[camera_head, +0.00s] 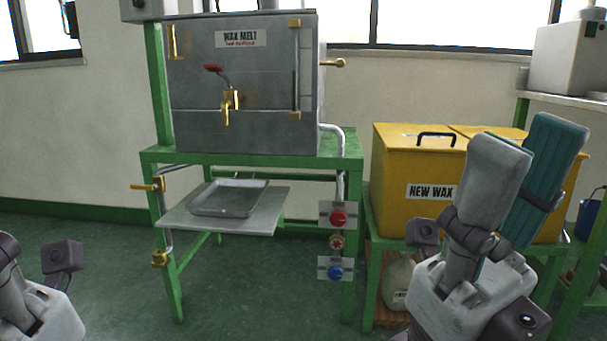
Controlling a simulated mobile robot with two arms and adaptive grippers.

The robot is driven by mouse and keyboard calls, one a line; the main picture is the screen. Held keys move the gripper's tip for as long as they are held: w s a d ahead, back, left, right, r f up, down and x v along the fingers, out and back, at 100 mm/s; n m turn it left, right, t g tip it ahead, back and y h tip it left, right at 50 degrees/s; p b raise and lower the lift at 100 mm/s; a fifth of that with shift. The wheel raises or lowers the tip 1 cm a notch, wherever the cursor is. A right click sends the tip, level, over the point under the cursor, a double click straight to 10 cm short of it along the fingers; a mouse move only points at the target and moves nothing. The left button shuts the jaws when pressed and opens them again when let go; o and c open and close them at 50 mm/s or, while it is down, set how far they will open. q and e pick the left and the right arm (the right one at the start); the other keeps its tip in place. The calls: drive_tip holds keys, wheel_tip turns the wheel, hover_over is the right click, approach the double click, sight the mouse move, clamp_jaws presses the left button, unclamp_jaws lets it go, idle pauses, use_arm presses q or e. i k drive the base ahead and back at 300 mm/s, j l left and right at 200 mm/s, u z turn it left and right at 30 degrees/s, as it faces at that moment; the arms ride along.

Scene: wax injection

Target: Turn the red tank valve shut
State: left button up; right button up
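The grey wax melt tank (270,85) stands on a green frame. A red lever (213,68) is on its front, above a brass tap (229,103). A round red valve knob (338,218) sits on a small plate on the frame's right leg, above a blue knob (335,272). I cannot tell whether either red handle is open or shut. My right gripper (529,145) is at the lower right, in front of the yellow boxes. Its grey and teal fingers are apart and empty, touching no valve. My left gripper's base (38,308) is at the lower left; its fingers are out of frame.
A metal tray (230,198) rests on a shelf below the tank. Yellow boxes (397,165), one labelled NEW WAX, stand on a green stand at the right. Brass fittings (148,187) stick out from the frame's left leg. The floor (80,235) at the left is clear.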

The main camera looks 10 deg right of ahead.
sight(338, 219)
drive_tip(key=i+u, duration=0.5)
drive_tip(key=i+l, duration=0.25)
drive_tip(key=l, duration=0.25)
drive_tip(key=u, duration=0.05)
